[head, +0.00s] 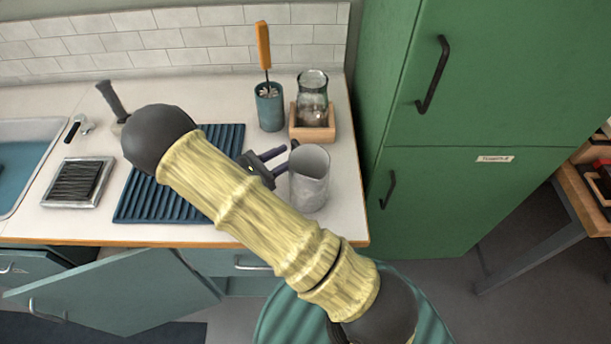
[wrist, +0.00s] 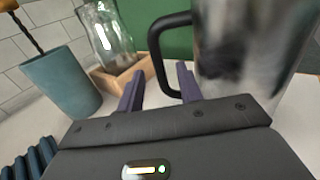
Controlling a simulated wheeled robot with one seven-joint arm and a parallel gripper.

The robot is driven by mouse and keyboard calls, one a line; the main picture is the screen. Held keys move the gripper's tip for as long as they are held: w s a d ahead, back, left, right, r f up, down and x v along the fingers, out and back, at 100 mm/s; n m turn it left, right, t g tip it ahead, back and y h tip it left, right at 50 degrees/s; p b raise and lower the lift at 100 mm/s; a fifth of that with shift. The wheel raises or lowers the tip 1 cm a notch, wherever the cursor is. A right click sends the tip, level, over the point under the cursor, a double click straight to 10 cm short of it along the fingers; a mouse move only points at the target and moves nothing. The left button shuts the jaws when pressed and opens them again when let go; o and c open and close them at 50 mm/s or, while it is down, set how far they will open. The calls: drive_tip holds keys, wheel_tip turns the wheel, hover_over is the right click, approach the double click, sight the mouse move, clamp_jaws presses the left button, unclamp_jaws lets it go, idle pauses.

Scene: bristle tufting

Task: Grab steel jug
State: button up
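The steel jug (head: 310,181) stands upright at the front right corner of the counter. It is a grey cylinder, and fills the upper right of the wrist view (wrist: 250,45), blurred and close. Its black handle (wrist: 155,48) faces my gripper and shows in the gap between the fingers. My gripper (head: 279,159) is just left of the jug, with its two dark purple fingers apart. In the wrist view the fingers (wrist: 160,82) hold nothing; the right one looks very close to the handle, but I cannot tell whether they touch.
A glass jar (head: 312,97) stands in a wooden box (head: 313,132) behind the jug. A teal cup (head: 269,108) with an orange-handled brush is left of it. A dark blue ribbed mat (head: 150,197) lies under my arm. A green cabinet (head: 440,200) rises right of the counter.

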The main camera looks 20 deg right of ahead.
sight(292, 152)
drive_tip(key=x, duration=0.3)
drive_tip(key=shift+w, duration=0.1)
drive_tip(key=shift+d, duration=0.3)
drive_tip(key=shift+a, duration=0.2)
drive_tip(key=shift+d, duration=0.1)
clamp_jaws()
